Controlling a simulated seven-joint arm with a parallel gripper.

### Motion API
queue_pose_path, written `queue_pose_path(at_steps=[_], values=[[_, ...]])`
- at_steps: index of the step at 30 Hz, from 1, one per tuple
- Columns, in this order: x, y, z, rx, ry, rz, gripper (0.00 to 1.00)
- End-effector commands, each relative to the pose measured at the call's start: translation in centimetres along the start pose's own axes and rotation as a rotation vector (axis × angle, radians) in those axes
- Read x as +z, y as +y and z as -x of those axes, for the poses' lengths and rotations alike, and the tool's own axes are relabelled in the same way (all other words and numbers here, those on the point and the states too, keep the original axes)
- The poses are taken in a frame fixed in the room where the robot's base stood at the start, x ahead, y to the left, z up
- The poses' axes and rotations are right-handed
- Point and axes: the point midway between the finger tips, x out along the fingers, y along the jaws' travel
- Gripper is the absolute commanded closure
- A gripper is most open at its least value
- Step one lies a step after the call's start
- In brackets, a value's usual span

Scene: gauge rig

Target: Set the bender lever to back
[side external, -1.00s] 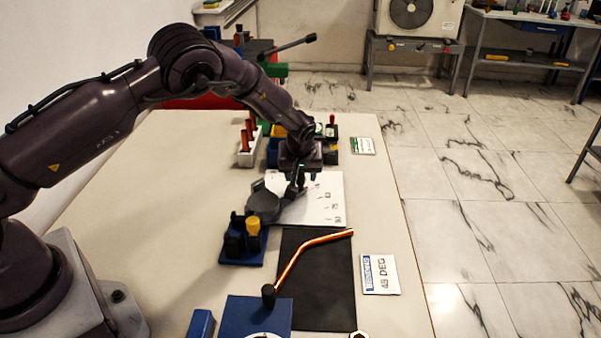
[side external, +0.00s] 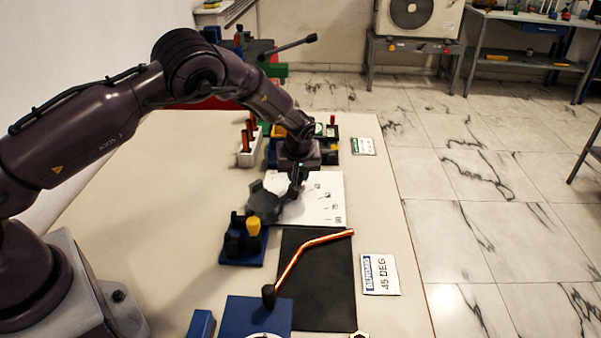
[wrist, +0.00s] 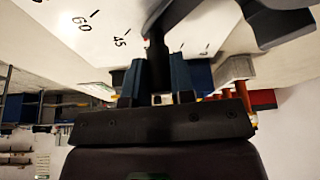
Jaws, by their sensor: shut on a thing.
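The bender is a grey round body (side external: 262,206) with a lever, on a white plate (side external: 325,200) with angle marks. My gripper (side external: 296,190) is over the plate, just right of the round body, and is shut on the bender lever. In the wrist view the gripper (wrist: 158,72) closes around the dark lever end (wrist: 157,52). The white plate (wrist: 100,48) shows marks 60 and 45 there, and a grey bender part (wrist: 275,30) is at the upper right. The side view hides most of the lever behind my gripper.
A blue block with a yellow knob (side external: 253,226) stands just in front of the bender. A bent copper tube (side external: 305,250) lies on a black mat (side external: 330,300). A 45 DEG card (side external: 380,275) is to the right. Racks with copper pieces (side external: 247,145) stand behind.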

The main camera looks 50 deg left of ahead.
Motion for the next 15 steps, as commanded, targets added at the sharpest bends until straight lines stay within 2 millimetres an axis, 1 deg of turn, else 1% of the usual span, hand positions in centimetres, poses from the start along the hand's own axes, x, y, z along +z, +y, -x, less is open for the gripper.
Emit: queue_pose_path(at_steps=[9, 15], values=[[-1.7, -2.2, -0.7, -0.094, 0.001, 0.222, 1.0], [-2.4, -4.0, -1.0, -0.157, 0.001, 0.373, 1.0]])
